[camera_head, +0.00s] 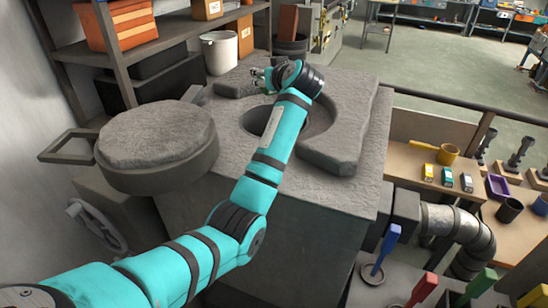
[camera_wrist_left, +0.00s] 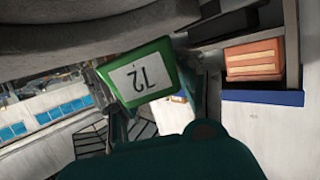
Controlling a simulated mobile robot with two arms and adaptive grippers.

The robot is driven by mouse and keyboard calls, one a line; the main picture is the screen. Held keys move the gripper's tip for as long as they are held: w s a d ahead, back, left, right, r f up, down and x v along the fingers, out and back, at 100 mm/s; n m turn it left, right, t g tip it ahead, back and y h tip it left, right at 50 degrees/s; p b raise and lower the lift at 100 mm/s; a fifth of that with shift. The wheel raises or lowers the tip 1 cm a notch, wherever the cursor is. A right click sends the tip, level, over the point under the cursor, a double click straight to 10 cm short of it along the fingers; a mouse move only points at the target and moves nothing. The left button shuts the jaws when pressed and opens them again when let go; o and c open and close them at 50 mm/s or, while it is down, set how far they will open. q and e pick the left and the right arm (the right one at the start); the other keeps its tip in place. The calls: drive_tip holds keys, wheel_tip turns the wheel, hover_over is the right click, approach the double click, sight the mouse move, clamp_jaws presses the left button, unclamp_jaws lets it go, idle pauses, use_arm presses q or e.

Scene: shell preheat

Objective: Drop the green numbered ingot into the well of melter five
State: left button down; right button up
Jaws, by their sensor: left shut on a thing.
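The melter (camera_head: 228,106) is a grey stone-topped block with a round dark well (camera_head: 320,118) in its top. My left forearm crosses over the well and hides part of it. My left gripper (camera_head: 258,78) is past the well's far side in the head view, pointing left. In the left wrist view it is shut on a green ingot (camera_wrist_left: 163,62) with a white label reading 72, upside down in the picture. The ingot is not clearly visible in the head view. No number shows on the melter. My right gripper is not in view.
A thick round lid (camera_head: 155,135) stands left of the well. A raised stone slab (camera_head: 345,135) lies right of it. A white bucket (camera_head: 219,52) and shelves with orange boxes (camera_head: 120,22) are behind. A right-hand bench holds small labelled blocks (camera_head: 447,176).

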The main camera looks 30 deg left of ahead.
use_arm(q)
drive_tip(key=shift+s+d+b, duration=0.3)
drive_tip(key=shift+s+d, duration=0.3)
drive_tip(key=shift+s+a+f+b, duration=0.1)
drive_tip(key=shift+s+f+b, duration=0.15)
drive_tip(key=shift+f+b, duration=0.45)
drive_tip(key=f, duration=0.1)
drive_tip(key=f+b, duration=0.1)
drive_tip(key=shift+w+a+f, duration=0.2)
drive_tip(key=shift+w+f, duration=0.15)
drive_tip(key=shift+d+f+b, duration=0.1)
drive_tip(key=shift+f+b, duration=0.2)
drive_tip(key=shift+f, duration=0.2)
drive_tip(key=c, duration=0.9)
unclamp_jaws()
drive_tip(key=shift+o, duration=1)
drive_tip(key=shift+s, duration=0.1)
drive_tip(key=shift+f, duration=0.1)
drive_tip(key=shift+d, duration=0.15)
drive_tip(key=v, duration=1.2)
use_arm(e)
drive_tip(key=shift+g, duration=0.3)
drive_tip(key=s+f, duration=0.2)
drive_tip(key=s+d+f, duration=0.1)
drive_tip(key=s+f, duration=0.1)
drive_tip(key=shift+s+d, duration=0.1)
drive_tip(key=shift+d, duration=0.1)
